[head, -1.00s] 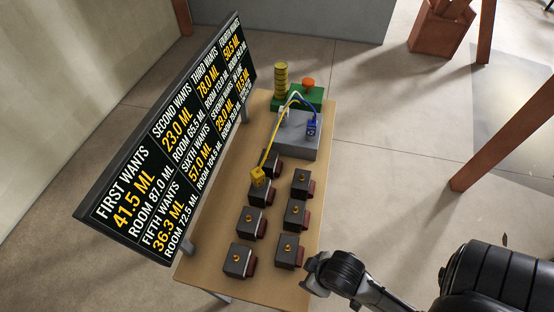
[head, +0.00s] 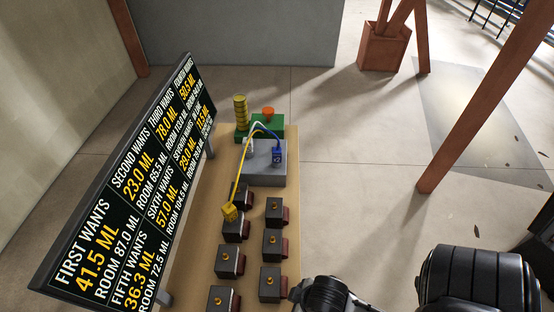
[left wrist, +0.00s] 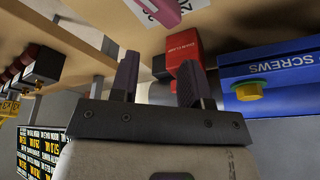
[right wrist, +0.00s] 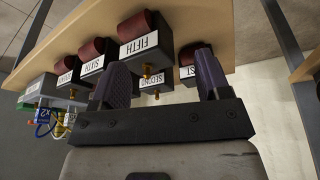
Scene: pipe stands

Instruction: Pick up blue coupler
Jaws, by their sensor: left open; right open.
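The blue coupler (head: 277,157) stands on the grey box (head: 262,178) at the far end of the table, with a blue hose looping from its top. It also shows small at the left of the right wrist view (right wrist: 42,115). A yellow coupler (head: 229,212) on a yellow hose sits at one of the dark blocks. My right gripper (right wrist: 162,78) is open and empty beside the dark blocks, apart from the blue coupler. My left gripper (left wrist: 157,80) is open and empty near a red block (left wrist: 188,50); it is outside the head view.
Several dark blocks (head: 230,262) with brass tips stand in two rows on the table. A green base (head: 268,128) with a yellow stack (head: 241,112) stands behind the grey box. A large sign (head: 130,190) lines the left side. A blue bin (left wrist: 275,85) is near my left gripper.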

